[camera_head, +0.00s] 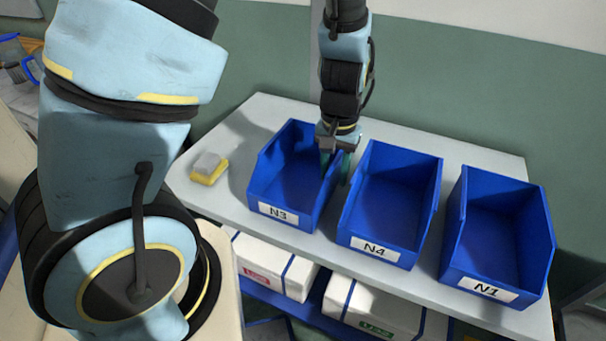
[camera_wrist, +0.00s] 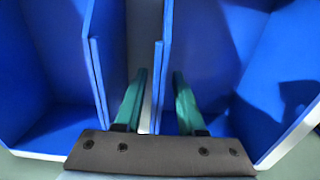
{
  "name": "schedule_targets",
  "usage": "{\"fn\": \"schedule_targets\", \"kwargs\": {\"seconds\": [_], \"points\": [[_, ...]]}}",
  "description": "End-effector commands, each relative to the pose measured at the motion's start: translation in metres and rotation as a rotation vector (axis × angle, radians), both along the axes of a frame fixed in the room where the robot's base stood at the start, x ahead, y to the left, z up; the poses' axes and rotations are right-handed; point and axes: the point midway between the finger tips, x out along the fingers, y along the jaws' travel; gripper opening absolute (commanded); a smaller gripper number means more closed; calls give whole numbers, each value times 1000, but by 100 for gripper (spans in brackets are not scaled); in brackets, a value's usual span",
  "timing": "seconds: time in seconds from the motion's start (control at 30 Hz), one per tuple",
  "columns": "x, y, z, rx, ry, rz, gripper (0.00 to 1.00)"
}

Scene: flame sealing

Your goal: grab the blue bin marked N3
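The blue bin marked N3 (camera_head: 277,213) stands upright on the grey shelf top, leftmost of three blue bins. My gripper (camera_head: 336,174) points down at its right side wall. In the head view one green finger is on the inner side of that wall and the other is by the gap towards bin N4. In the wrist view my gripper (camera_wrist: 159,74) is open, with a thin blue wall (camera_wrist: 157,85) between its fingers. Space shows on both sides of the wall. I take this wall to be N3's; no label shows in the wrist view.
Bin N4 (camera_head: 375,248) stands close on the right of N3, and bin N1 (camera_head: 487,288) farther right. A yellow and grey sponge-like block (camera_head: 208,168) lies to the left on the shelf top (camera_head: 235,197). White boxes (camera_head: 265,268) sit on the shelf below. A green wall is behind.

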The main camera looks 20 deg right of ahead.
Motion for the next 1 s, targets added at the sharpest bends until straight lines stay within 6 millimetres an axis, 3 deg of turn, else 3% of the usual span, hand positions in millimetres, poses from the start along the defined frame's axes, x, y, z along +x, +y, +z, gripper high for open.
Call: {"fn": "schedule_targets", "kwargs": {"seconds": [0.03, 0.33, 1.0], "points": [[0, 0, 0, 0, 0, 0, 32], [0, 0, 0, 0, 0, 0, 0], [0, 0, 0, -1, -1, 0, 0]]}}
